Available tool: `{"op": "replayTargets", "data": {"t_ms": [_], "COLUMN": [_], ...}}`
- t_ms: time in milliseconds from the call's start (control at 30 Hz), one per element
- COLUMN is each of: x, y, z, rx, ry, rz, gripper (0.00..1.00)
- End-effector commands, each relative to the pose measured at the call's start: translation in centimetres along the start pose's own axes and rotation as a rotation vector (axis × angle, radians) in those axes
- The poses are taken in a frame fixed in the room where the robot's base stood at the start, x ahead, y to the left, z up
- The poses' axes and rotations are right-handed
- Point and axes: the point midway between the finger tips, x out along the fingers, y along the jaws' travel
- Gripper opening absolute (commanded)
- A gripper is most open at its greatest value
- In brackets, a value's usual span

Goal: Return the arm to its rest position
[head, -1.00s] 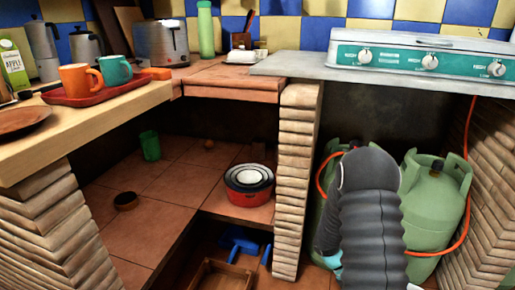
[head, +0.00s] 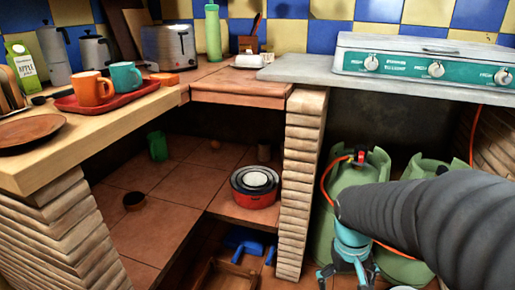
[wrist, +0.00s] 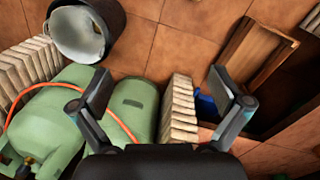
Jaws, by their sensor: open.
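My arm crosses the right side of the head view as a dark ribbed sleeve, in front of the green gas cylinders (head: 352,195). My gripper shows in the wrist view (wrist: 165,92) with its two fingers spread wide apart and nothing between them. It points down toward the floor, above the end of a brick pillar (wrist: 180,110) and beside a green cylinder (wrist: 130,102).
A red tray (head: 70,103) with an orange mug (head: 93,90) and a teal mug (head: 126,76) is on the left counter. Nested bowls (head: 255,187) sit on the lower shelf. A wooden crate (wrist: 256,52) and a metal bucket (wrist: 86,30) are on the floor.

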Motion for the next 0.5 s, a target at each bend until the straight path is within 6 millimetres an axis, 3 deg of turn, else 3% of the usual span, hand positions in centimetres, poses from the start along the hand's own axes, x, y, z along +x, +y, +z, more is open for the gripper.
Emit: {"op": "replayTargets", "data": {"t_ms": [100, 500], "x": [-3.1, -11.3], "y": [-0.9, -2.6], "z": [1.2, 5.5], "rx": [0.031, 0.058], "ry": [0.103, 0.403], "rz": [-0.032, -0.09], "gripper": [1.0, 1.0]}}
